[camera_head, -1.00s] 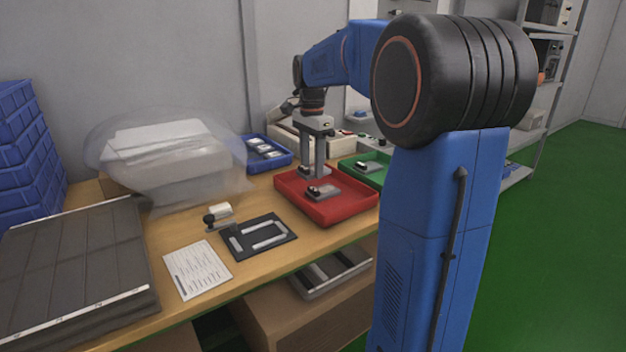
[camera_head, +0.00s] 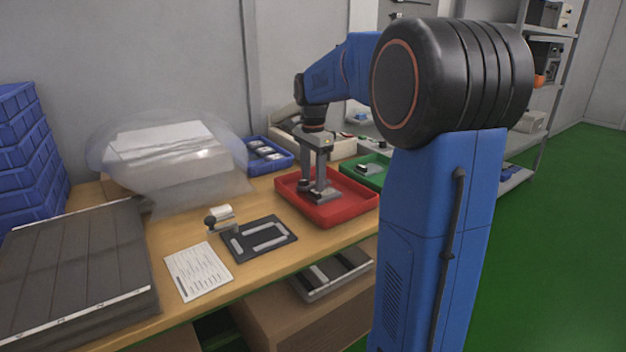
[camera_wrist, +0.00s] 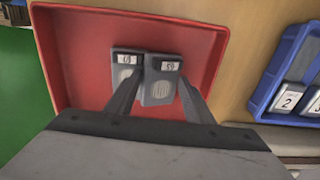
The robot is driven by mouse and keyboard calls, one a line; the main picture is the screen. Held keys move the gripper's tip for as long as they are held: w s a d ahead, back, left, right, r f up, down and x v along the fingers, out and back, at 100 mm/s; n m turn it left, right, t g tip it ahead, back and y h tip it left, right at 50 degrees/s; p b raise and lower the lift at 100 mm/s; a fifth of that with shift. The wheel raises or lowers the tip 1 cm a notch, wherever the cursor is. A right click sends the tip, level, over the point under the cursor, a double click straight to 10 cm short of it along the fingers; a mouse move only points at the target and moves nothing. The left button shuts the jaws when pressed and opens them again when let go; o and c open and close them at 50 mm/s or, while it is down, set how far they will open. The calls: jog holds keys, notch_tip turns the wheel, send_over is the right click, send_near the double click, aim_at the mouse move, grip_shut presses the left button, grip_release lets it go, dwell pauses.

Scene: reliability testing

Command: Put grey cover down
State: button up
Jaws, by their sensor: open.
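Two grey covers lie side by side in the red tray, each with a small white label at one end. In the wrist view, the right-hand cover (camera_wrist: 160,82) sits between the fingers of my gripper (camera_wrist: 161,88), and the left-hand cover (camera_wrist: 126,68) is just beside it. The left finger passes close to the left-hand cover; I cannot tell whether it touches. My gripper (camera_head: 313,180) is open, pointing down low into the red tray (camera_head: 347,212). The covers appear to rest on the tray floor (camera_wrist: 80,75). In the head view my fingers partly hide them.
A green tray (camera_head: 376,177) stands right of the red one. A blue bin (camera_head: 283,166) with labelled parts is behind left. A dark fixture plate (camera_head: 277,246), a paper sheet (camera_head: 200,273) and a small device (camera_head: 219,218) lie in front left. Bare wood shows between them.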

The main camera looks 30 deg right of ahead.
aim_at(313, 183)
jog(key=shift+s+f, duration=0.1)
jog(key=shift+f, duration=0.4)
notch_tip(313, 183, up, 12)
jog(key=shift+r, duration=0.1)
dwell(0.5)
